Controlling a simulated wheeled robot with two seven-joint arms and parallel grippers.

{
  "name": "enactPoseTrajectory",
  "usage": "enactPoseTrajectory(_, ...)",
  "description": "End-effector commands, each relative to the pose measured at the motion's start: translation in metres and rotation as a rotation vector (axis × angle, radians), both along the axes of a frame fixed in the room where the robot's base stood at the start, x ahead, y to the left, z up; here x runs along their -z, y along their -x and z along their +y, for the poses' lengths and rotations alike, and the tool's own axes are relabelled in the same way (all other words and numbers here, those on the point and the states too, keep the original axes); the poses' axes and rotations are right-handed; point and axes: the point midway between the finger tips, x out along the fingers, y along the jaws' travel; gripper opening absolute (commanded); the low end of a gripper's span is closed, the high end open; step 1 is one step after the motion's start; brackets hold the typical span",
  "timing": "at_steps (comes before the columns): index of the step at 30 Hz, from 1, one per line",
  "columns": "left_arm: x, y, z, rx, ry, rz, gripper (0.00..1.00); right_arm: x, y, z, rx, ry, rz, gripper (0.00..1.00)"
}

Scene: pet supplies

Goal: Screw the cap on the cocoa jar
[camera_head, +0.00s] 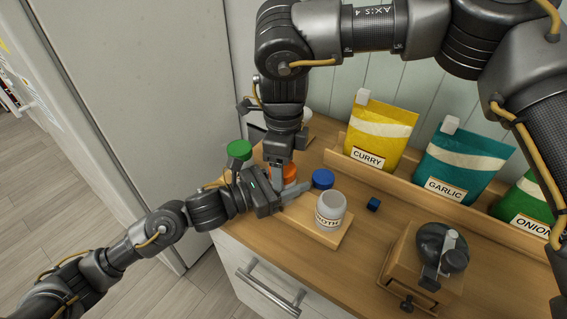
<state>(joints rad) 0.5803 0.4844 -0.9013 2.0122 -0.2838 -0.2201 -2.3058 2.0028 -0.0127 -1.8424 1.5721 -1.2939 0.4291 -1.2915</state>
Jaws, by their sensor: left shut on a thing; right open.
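The cocoa jar itself is hidden; no cocoa label shows. My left gripper (290,193) comes in low from the left and is shut at the orange-capped spot, its fingers covering what it holds. My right gripper (279,172) points down from above, open, right at the orange cap. I cannot tell whether its fingers touch the cap, or whether the cap is seated on the jar.
A capless jar labelled "...OTH" (330,212) stands on a wooden board (316,233). Nearby are a blue cap (323,179), a blue cube (373,204) and a green lid (239,149). Curry, garlic and onion pouches (452,163) line the back. A wooden grinder (405,264) stands front right.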

Motion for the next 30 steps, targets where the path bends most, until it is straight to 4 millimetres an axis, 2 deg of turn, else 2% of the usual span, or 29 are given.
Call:
enactPoseTrajectory(5, -0.005, -0.003, 0.001, -0.005, 0.007, -0.007, 0.00, -0.005, 0.002, 0.002, -0.006, -0.003, 0.003, 0.72)
enactPoseTrajectory(15, -0.005, -0.003, 0.001, -0.005, 0.007, -0.007, 0.00, -0.043, 0.001, 0.001, -0.005, -0.002, 0.003, 0.72)
enactPoseTrajectory(23, -0.005, -0.002, 0.001, -0.005, 0.007, -0.007, 0.00, -0.045, 0.002, 0.001, -0.005, -0.001, 0.004, 0.72)
enactPoseTrajectory(24, -0.005, -0.002, 0.001, -0.005, 0.008, -0.007, 0.00, -0.046, 0.002, 0.001, -0.003, -0.001, 0.004, 0.69)
enactPoseTrajectory(30, -0.005, -0.002, 0.001, -0.005, 0.008, -0.006, 0.00, -0.064, 0.000, 0.002, 0.134, -0.001, -0.004, 0.69)
